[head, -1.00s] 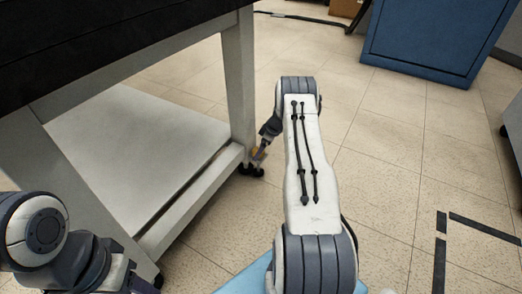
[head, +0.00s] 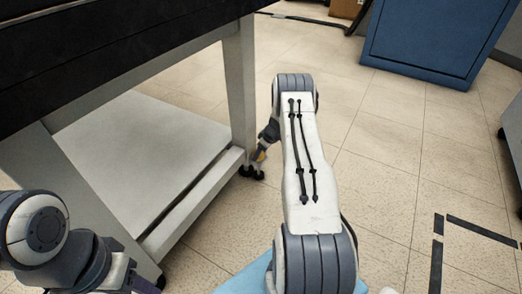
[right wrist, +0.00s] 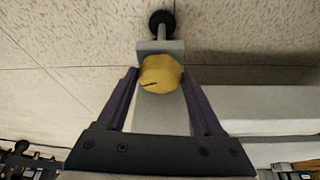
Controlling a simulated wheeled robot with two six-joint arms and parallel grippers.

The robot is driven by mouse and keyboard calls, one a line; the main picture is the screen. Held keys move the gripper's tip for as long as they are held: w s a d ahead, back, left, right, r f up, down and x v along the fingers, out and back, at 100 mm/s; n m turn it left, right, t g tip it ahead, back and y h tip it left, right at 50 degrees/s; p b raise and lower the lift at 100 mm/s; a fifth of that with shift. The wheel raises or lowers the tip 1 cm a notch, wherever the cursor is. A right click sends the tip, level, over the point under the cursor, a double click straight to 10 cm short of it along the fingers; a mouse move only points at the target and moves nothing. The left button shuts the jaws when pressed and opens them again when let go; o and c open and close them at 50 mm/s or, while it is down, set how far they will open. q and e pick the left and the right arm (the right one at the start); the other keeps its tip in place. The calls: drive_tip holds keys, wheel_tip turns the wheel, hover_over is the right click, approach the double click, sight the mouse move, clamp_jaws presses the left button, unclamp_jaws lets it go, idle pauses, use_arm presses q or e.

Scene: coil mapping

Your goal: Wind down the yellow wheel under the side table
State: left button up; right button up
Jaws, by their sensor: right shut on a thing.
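The yellow wheel (right wrist: 160,72) sits on the foot of the side table's leg in the right wrist view, with a dark mark on its face. It also shows as a small yellow patch in the head view (head: 261,156), mostly hidden by my gripper. My right gripper (right wrist: 160,76) has its purple fingers on both sides of the wheel and is shut on it. The side table (head: 237,85) has a dark top, pale legs and a low shelf. My left gripper (head: 145,285) shows only in part at the bottom left, its jaws unclear.
A black foot pad (right wrist: 162,22) lies beyond the wheel. A blue cabinet (head: 425,40) stands at the back right. Black tape (head: 438,255) marks the floor at right.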

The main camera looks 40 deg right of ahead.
drive_tip(key=shift+a+m+h+p, duration=0.15)
drive_tip(key=shift+m+h+p, duration=0.45)
drive_tip(key=shift+m, duration=1.5)
drive_tip(key=shift+h, duration=0.3)
drive_tip(key=o, duration=1.4)
drive_tip(key=shift+c, duration=0.2)
drive_tip(key=p+v, duration=0.2)
drive_tip(key=v, duration=0.8)
drive_tip(key=shift+s+r+p, duration=0.15)
drive_tip(key=shift+s+p, duration=0.05)
drive_tip(key=shift+p, duration=0.15)
